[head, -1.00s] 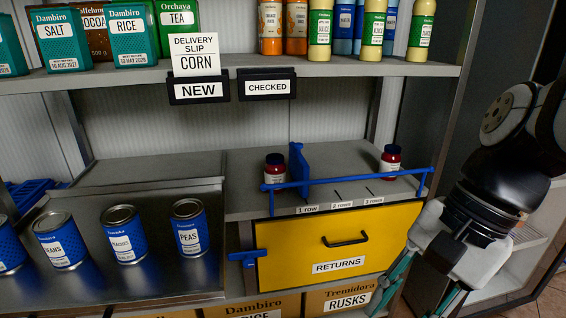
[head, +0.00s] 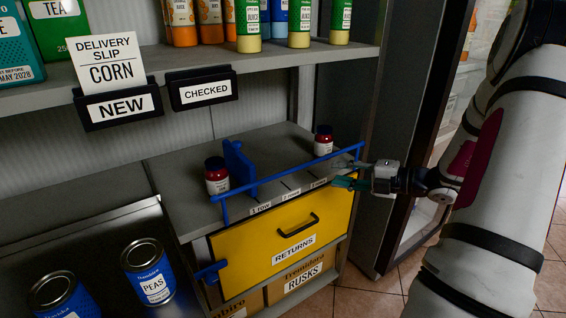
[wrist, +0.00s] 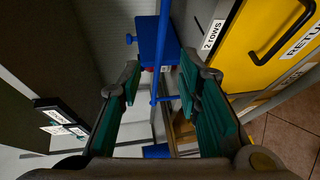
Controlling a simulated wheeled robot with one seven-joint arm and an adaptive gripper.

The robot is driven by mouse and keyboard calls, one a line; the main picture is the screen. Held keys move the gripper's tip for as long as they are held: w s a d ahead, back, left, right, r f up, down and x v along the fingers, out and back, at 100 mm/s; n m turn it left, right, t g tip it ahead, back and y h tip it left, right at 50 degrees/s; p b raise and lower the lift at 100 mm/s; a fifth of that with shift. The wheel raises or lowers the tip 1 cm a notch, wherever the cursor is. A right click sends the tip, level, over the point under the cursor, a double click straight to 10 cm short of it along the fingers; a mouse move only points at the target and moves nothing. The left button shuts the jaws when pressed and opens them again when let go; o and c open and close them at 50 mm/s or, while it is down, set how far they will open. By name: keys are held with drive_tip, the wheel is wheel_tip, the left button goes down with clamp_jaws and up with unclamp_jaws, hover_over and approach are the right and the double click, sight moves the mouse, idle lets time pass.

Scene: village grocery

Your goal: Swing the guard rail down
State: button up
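The blue guard rail (head: 290,178) is up, running along the front of the grey shelf above the row labels. Its left end has a short upright (head: 224,210). My gripper (head: 352,175) is at the right end of the rail, in front of the shelf corner. In the wrist view the rail (wrist: 163,45) runs up the picture between the teal finger pads of my gripper (wrist: 161,80), with gaps at both sides. The fingers are open. I cannot tell whether either touches the rail.
Below are the yellow returns drawer (head: 255,258) and a blue bracket (head: 209,272). Cans (head: 150,272) stand at left. Tiled floor (head: 375,295) is free at right.

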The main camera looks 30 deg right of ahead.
sight(304, 167)
drive_tip(key=shift+m+t+h, duration=0.3)
drive_tip(key=shift+m+t, duration=0.1)
drive_tip(key=shift+m, duration=0.3)
drive_tip(key=x, duration=0.4)
drive_tip(key=d+b+x, duration=0.1)
drive_tip(key=x, duration=0.4)
drive_tip(key=f+b+x, duration=0.1)
drive_tip(key=x, duration=0.3)
drive_tip(key=shift+w, duration=0.45)
drive_tip(key=shift+c, duration=0.2)
clamp_jaws()
